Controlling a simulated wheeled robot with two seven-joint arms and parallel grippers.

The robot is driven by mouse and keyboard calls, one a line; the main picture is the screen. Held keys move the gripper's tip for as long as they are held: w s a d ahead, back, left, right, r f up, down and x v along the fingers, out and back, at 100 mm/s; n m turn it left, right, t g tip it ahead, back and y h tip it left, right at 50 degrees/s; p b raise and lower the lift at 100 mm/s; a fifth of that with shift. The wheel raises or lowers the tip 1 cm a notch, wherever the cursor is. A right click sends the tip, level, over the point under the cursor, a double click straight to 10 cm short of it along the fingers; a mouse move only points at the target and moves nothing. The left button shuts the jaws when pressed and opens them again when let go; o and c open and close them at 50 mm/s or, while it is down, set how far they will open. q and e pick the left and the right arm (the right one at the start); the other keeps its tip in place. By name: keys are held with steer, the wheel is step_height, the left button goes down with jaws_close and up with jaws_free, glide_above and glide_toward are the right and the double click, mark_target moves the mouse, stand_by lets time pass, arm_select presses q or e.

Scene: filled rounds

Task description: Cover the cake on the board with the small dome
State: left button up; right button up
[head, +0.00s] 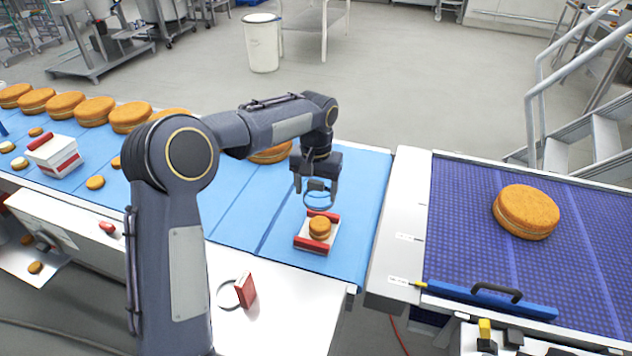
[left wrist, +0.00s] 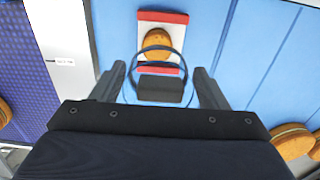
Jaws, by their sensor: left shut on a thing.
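A small orange-brown cake (head: 319,228) sits on a white board with red ends (head: 306,246) on the light blue belt. The cake (left wrist: 157,41) and the board (left wrist: 150,17) also show in the left wrist view. My left gripper (head: 317,187) is shut on the dark knob of the small clear dome (head: 318,206). The gripper (left wrist: 163,88) holds the dome in the air above the board. In the left wrist view the dome's rim (left wrist: 183,60) overlaps part of the cake and board; the dome is not over the cake in the head view. My right gripper is out of view.
Large cakes (head: 130,117) line the belt's far side. A white and red box (head: 54,155) stands at left. A red block (head: 246,290) and a grey ring (head: 227,294) lie on the front ledge. A purple belt (head: 465,225) with a large cake (head: 526,211) is at right.

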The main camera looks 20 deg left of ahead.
arm_select(q)
steer(key=shift+f+b, duration=0.35)
steer(key=shift+f, duration=1.15)
steer(key=b, duration=0.4)
glide_above(316, 229)
step_height(316, 229, down, 5)
steer(key=shift+f, duration=0.2)
steer(key=shift+f+b, duration=1.6)
steer(key=shift+f, duration=0.8)
steer(key=shift+f, duration=0.25)
steer(key=o, duration=1.2)
steer(key=shift+r, duration=0.1)
steer(key=shift+r+p, duration=2.55)
steer(key=shift+r, duration=0.9)
